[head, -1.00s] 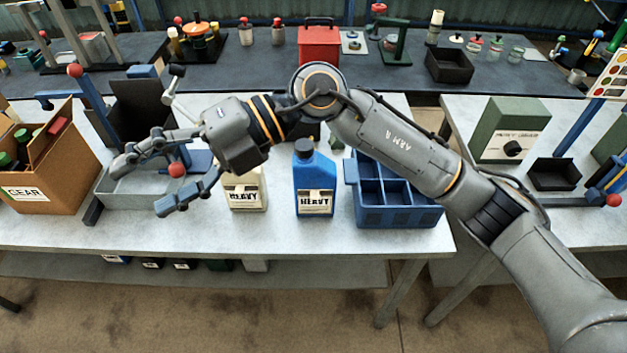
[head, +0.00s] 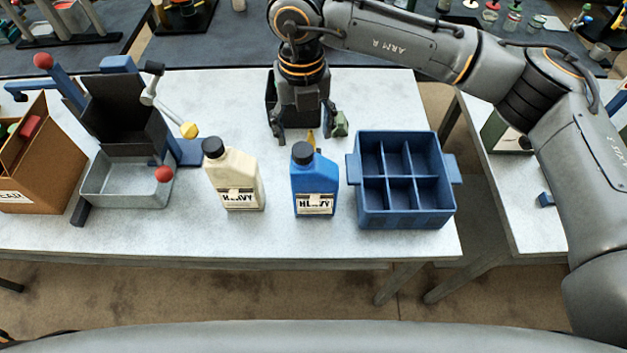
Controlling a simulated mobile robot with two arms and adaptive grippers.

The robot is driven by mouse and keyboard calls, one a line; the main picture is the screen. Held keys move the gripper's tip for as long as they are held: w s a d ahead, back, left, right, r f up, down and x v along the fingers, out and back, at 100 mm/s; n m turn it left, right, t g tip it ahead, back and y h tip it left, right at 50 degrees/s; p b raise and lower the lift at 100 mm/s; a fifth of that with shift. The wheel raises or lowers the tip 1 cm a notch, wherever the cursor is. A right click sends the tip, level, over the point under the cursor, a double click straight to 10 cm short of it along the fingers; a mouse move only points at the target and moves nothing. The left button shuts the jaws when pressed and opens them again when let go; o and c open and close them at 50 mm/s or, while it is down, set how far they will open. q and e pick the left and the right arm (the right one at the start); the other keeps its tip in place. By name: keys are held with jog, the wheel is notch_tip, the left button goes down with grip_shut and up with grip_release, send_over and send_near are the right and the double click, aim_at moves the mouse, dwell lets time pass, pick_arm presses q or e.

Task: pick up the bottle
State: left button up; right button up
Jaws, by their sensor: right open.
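A blue bottle (head: 315,182) with a black cap and a label reading HEAVY stands upright near the front of the table. A cream bottle (head: 235,178) with a black cap and a similar label stands to its left, apart from it. My right gripper (head: 309,134) points down just behind the blue bottle, fingers spread, with no bottle between them. I cannot tell its exact height above the table. My left gripper is out of view.
A blue divided crate (head: 405,220) stands close right of the blue bottle. A grey metal tray (head: 125,192) with a dark upright panel and levers stands left. A cardboard box (head: 60,165) is at far left. A dark bin (head: 270,92) sits behind my right gripper.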

aim_at(303, 149)
jog(key=shift+w+f, duration=0.4)
jog(key=shift+f, duration=0.45)
jog(key=shift+s+a+f+p, duration=0.1)
jog(key=shift+s+f+p, duration=0.1)
jog(key=shift+f+p, duration=0.6)
jog(key=shift+s+a+f+p, duration=0.1)
jog(key=shift+s+f+p, duration=0.05)
jog(key=shift+f+p, duration=0.35)
jog(key=shift+s+a+f+p, duration=0.1)
jog(key=shift+f+p, duration=0.3)
jog(key=shift+p, duration=0.1)
jog(key=shift+f, duration=0.8)
jog(key=shift+w+f, duration=0.1)
jog(key=c, duration=1.2)
grip_shut()
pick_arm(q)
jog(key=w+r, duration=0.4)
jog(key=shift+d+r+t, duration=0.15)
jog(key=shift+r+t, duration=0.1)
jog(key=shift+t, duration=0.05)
